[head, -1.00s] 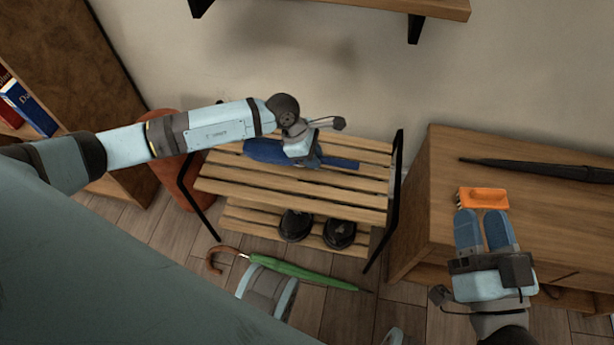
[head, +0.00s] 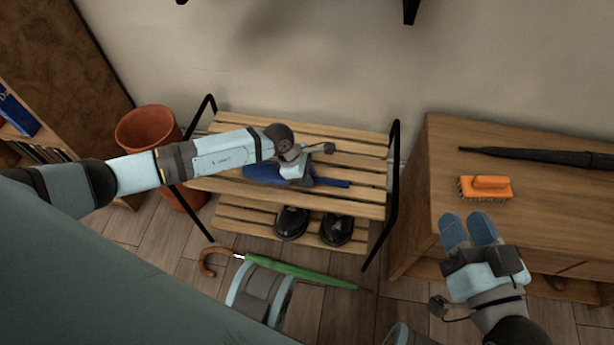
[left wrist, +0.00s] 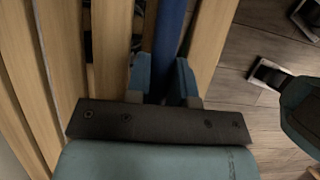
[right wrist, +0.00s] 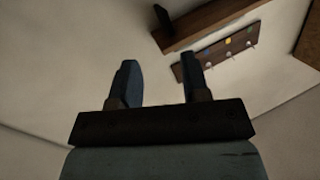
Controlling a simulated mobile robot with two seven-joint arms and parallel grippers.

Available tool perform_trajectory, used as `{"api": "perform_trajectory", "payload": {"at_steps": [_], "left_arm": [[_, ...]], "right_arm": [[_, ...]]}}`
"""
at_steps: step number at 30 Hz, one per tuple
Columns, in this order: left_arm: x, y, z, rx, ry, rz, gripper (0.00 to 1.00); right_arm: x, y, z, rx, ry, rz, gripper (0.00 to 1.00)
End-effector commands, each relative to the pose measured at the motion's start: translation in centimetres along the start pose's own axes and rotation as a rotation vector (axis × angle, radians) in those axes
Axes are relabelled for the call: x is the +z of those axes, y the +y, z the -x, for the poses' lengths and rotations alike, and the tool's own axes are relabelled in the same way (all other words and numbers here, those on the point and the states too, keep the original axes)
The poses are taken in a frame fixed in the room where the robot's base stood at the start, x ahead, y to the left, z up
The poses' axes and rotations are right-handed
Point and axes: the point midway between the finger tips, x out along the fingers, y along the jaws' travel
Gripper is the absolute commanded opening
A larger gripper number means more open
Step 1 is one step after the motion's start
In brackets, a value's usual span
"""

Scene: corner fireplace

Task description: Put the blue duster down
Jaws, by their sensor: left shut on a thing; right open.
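The blue duster (head: 262,172) is at the slatted top of the wooden bench (head: 340,140). The gripper hides part of the duster. I cannot tell whether the duster touches the slats. My right gripper (head: 467,222) is open and empty, in front of the cabinet's left part; its fingers stand apart in the right wrist view (right wrist: 158,75).
An orange brush (head: 490,184) and a black umbrella (head: 540,156) lie on the cabinet (head: 450,145). Dark shoes (head: 291,222) stand on the bench's lower shelf. A green umbrella (head: 310,276) lies on the floor. A terracotta pot (head: 145,128) stands left of the bench.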

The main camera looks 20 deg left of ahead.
Motion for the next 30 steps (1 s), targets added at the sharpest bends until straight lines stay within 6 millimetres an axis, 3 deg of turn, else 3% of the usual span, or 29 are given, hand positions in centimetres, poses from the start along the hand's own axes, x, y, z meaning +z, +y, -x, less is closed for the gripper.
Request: {"api": "perform_trajectory", "payload": {"at_steps": [5, 6, 9, 20, 30], "left_arm": [[-0.1, 0.0, -0.3, 0.0, 0.0, 0.0, 0.0], [-0.1, 0.0, -0.3, 0.0, 0.0, 0.0, 0.26], [-0.1, 0.0, -0.2, 0.0, 0.001, 0.0, 0.47], [0.1, 0.0, 0.4, 0.0, 0.001, 0.0, 0.47], [0.1, 0.1, 7.2, 0.002, 0.002, -0.001, 0.47]], "right_arm": [[0.3, 0.1, 0.0, -0.001, -0.007, 0.0, 0.43], [0.3, 0.0, 0.0, -0.001, -0.009, 0.0, 0.43], [0.2, 0.0, 0.0, -0.001, -0.008, 0.0, 0.43], [-0.2, 0.0, 0.0, 0.0, -0.003, 0.001, 0.43], [-3.9, -0.6, 0.3, 0.012, 0.116, 0.001, 0.43]]}}
